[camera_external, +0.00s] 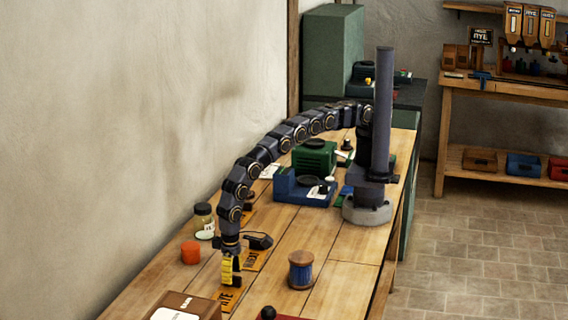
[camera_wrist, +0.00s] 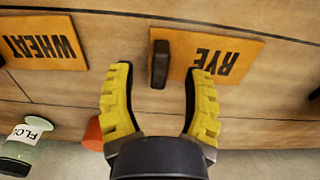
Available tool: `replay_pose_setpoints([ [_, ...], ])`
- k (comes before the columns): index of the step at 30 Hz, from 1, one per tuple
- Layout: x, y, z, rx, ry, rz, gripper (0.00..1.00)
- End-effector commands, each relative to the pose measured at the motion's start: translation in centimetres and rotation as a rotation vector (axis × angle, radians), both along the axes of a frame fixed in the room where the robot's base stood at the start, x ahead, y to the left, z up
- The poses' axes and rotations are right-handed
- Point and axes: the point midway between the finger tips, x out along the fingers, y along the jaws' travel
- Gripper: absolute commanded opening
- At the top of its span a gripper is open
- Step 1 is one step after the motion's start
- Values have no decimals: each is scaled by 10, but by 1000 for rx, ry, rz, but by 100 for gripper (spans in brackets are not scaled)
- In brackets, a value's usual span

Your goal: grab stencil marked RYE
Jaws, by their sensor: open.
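The RYE stencil (camera_wrist: 232,52) is a flat orange plate with dark letters and an upright dark handle (camera_wrist: 160,64) at its left end in the wrist view. In the external view the plate (camera_external: 226,299) lies on the bench, partly behind my gripper. My gripper (camera_wrist: 161,72) has yellow ribbed fingers, open and pointing down over the plate. The handle appears between the fingertips, with a gap on both sides; contact is not visible. My gripper (camera_external: 230,272) is low over the bench in the external view.
An orange WHEAT stencil (camera_wrist: 42,42) lies beside it. A red-orange cylinder (camera_external: 190,253) and a labelled jar (camera_external: 204,220) stand on the wall side. A blue-wound spool (camera_external: 301,271) stands to the right, and a brown box (camera_external: 184,307) sits at the front.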

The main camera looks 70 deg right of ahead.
Motion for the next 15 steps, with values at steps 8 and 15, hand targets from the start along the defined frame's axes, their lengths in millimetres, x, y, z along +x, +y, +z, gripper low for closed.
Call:
replay_pose_setpoints([
  [8,0,0,-22,0,0,1,50],
  [15,0,0,-21,-1,0,1,0],
])
